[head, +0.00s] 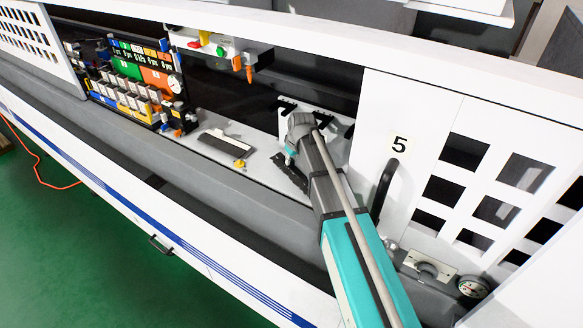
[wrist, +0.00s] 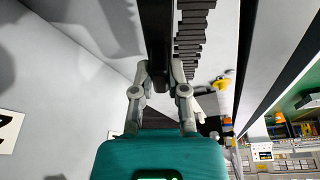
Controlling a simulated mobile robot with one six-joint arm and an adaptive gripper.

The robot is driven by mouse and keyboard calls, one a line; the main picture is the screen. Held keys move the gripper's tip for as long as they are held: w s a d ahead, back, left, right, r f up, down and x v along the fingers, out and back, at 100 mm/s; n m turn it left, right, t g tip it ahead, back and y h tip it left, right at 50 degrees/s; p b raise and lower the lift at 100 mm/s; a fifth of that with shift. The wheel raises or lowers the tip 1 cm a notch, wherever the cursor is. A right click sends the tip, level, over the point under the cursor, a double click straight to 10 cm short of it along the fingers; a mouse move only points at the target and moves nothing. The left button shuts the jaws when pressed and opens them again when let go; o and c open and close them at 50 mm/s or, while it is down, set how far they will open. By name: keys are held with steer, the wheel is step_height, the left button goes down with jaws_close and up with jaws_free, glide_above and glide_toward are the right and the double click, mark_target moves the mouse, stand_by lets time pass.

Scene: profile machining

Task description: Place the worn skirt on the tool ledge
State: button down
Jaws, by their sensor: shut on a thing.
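My gripper (head: 291,154) is at the end of the teal arm, inside the open machine bay. In the wrist view its two fingers (wrist: 159,75) are shut on a dark strip with a ragged, toothed edge, which I take as the worn skirt (wrist: 158,30). In the head view the worn skirt (head: 289,173) shows as a black, tilted piece below the gripper, over the light grey tool ledge (head: 258,166). I cannot tell whether it touches the ledge. The arm and gripper hide part of it.
Another dark strip with a pale back (head: 225,146) lies on the ledge to the left. A white plate with black hooks (head: 285,107) stands behind the gripper. A tool rack (head: 130,85) is further left.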

mark_target(291, 166)
steer(key=shift+f, duration=0.15)
steer(key=shift+w+f+b, duration=0.45)
steer(key=shift+f+b, duration=0.05)
steer(key=shift+b, duration=0.15)
steer(key=shift+f+b, duration=1.4)
steer(key=shift+f, duration=0.15)
steer(key=c, duration=0.7)
jaws_free()
steer(key=shift+o, duration=0.2)
steer(key=shift+r, duration=0.25)
steer(key=p+v, duration=1.1)
steer(key=v, duration=0.1)
steer(key=shift+s+f, duration=0.1)
